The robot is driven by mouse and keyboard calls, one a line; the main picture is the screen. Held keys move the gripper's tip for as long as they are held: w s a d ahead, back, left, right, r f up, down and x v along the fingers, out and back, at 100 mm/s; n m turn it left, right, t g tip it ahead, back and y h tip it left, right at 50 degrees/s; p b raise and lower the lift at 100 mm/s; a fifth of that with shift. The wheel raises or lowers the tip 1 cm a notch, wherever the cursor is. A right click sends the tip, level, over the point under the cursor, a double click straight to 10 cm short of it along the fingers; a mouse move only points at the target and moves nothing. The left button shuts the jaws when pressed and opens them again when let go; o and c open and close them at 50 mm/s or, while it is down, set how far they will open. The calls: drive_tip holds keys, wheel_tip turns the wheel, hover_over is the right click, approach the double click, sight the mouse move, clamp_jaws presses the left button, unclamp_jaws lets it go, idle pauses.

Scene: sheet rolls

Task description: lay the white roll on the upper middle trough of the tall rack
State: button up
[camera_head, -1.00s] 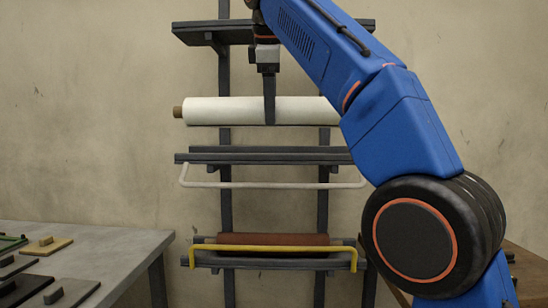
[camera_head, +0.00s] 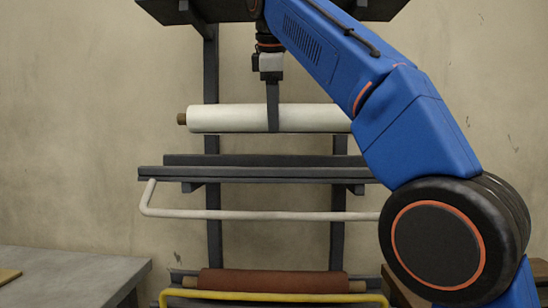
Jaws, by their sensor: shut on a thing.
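The white roll (camera_head: 230,119) is held level by my gripper (camera_head: 272,125), whose near finger reaches down over the roll's front. The gripper is shut on it around the middle. The roll's right end is hidden behind my blue arm; a brown core end shows at its left. The tall rack (camera_head: 212,150) stands against the wall. Its middle trough (camera_head: 260,175), dark with a white front bar (camera_head: 250,215), lies below the roll with a gap seen between them. No roll shows in that trough.
A dark shelf or trough (camera_head: 170,12) is above the roll, at the top. A lower trough with a yellow bar (camera_head: 230,296) holds a red-brown roll (camera_head: 270,281). A grey table (camera_head: 75,275) stands at lower left, and a brown surface (camera_head: 538,270) at lower right.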

drive_tip(key=shift+f, duration=4.5)
drive_tip(key=shift+s+f, duration=0.1)
drive_tip(key=shift+f, duration=0.2)
drive_tip(key=o, duration=1.6)
drive_tip(key=shift+c, duration=0.2)
drive_tip(key=shift+r, duration=0.3)
drive_tip(key=v, duration=1.2)
